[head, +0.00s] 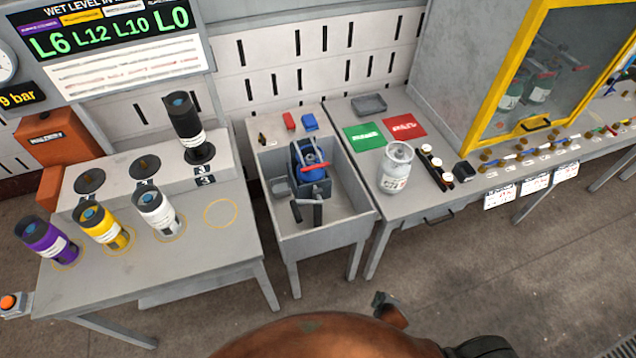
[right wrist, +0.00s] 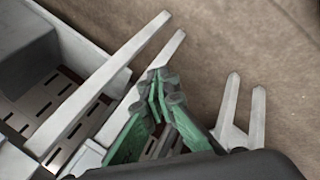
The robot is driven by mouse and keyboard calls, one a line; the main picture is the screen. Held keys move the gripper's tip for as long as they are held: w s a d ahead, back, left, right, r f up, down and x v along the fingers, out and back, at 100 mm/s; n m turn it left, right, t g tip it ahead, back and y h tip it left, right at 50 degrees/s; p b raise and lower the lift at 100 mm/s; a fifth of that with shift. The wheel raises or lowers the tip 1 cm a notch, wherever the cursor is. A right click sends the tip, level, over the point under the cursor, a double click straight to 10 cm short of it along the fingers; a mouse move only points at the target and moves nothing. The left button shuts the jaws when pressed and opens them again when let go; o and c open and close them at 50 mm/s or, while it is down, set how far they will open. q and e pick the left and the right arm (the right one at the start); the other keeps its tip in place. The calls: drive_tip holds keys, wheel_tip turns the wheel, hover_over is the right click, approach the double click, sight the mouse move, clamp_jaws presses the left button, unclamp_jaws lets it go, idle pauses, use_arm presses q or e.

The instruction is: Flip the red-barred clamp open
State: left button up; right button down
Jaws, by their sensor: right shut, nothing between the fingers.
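The red-barred clamp (head: 317,167) shows small in the head view, in the grey trough at the middle. Its red bar lies across the top of a blue fixture (head: 299,152), roughly level. A dark forked part (head: 307,208) stands in front of it. The picture is too small to tell how the clamp is latched. My right gripper (right wrist: 164,80) shows in the right wrist view with its green fingers together and nothing between them. It is apart from the clamp, over the floor by some pale table legs. My left gripper is not in view.
The trough (head: 335,235) has raised walls. A white gas cylinder (head: 396,168) stands on the right bench. Coloured cylinders, purple (head: 47,241), yellow (head: 104,228) and white (head: 157,214), stand on the left table; a black one (head: 186,125) stands behind. Floor in front is open.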

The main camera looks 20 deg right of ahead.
drive_tip(key=w+r+n+t+h+b, duration=0.1)
drive_tip(key=w+r+n+t+b, duration=0.2)
drive_tip(key=w+r, duration=0.55)
drive_tip(key=w+r+n+t+h+b, duration=0.1)
drive_tip(key=w+r+n+t, duration=0.35)
drive_tip(key=r, duration=0.75)
drive_tip(key=w+a+r+n+t+y, duration=0.1)
drive_tip(key=w+a+r+n, duration=0.2)
drive_tip(key=a+r+n, duration=0.1)
drive_tip(key=w+a+r+n+t+y+b, duration=0.1)
drive_tip(key=w+a+r+n+t+y, duration=0.1)
drive_tip(key=a+r+n, duration=0.3)
drive_tip(key=w+a+r+n+t+y+b, duration=0.1)
drive_tip(key=w+a+r+n, duration=0.3)
drive_tip(key=r+n, duration=0.3)
drive_tip(key=shift+w+a+r+n+t+y, duration=0.1)
drive_tip(key=shift+w+a+n+t+y, duration=0.15)
drive_tip(key=shift+n, duration=0.45)
drive_tip(key=shift+w+a+r+n+t+y, duration=0.1)
drive_tip(key=shift+a+n, duration=0.2)
drive_tip(key=shift+n, duration=0.35)
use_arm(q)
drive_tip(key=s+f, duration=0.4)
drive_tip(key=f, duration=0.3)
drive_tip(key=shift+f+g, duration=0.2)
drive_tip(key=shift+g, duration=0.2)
use_arm(e)
drive_tip(key=shift+a+r+n, duration=0.2)
drive_tip(key=shift+a+n, duration=0.1)
